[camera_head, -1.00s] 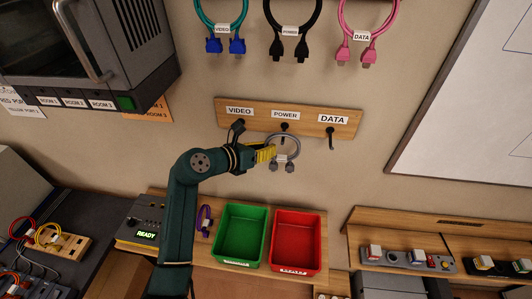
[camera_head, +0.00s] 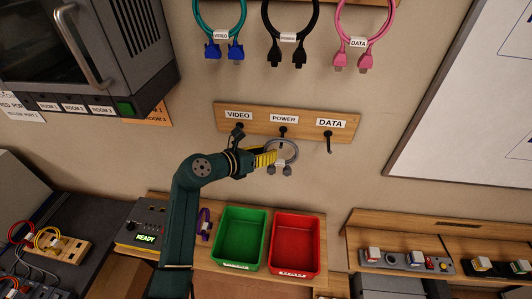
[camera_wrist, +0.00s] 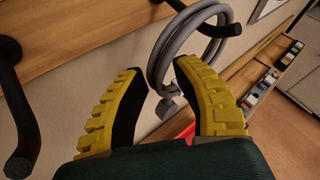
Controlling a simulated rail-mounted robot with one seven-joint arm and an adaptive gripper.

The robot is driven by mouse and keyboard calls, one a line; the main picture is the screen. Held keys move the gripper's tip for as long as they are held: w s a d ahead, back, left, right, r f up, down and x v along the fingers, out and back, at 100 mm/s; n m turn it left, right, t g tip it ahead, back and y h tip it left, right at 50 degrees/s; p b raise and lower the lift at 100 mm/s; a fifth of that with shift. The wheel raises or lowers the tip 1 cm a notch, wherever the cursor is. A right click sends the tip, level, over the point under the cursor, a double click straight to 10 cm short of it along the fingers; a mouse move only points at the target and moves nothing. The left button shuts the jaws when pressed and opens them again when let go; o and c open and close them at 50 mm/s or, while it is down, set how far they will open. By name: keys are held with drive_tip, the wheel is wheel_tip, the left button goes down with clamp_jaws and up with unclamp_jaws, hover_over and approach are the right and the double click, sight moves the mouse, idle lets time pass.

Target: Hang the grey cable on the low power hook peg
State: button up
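The grey cable (camera_head: 296,147) is a coiled ring with two grey plugs (camera_head: 281,170) at its bottom. It hangs at the middle black peg under the POWER label (camera_head: 284,119) on the low wooden board. In the wrist view the grey ring (camera_wrist: 160,58) crosses the black peg (camera_wrist: 228,30), and the peg appears to pass through it. My gripper (camera_wrist: 160,100) has its yellow fingers spread wide apart. The right finger overlaps the ring's lower part, and I cannot tell whether they touch. In the head view my gripper (camera_head: 265,158) is at the ring's left side.
The VIDEO peg (camera_head: 237,131) is just above my wrist, and the DATA peg (camera_head: 329,142) is bare. Green (camera_head: 218,250) and red (camera_head: 318,258) bins stand below, with a purple cable (camera_head: 204,224) to their left. Teal, black and pink cables hang above.

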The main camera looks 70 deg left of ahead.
drive_tip(key=shift+o, duration=0.4)
drive_tip(key=shift+s, duration=0.1)
drive_tip(key=v, duration=1.1)
drive_tip(key=shift+s+r, duration=0.2)
drive_tip(key=shift+s, duration=0.15)
drive_tip(key=shift+d, duration=0.15)
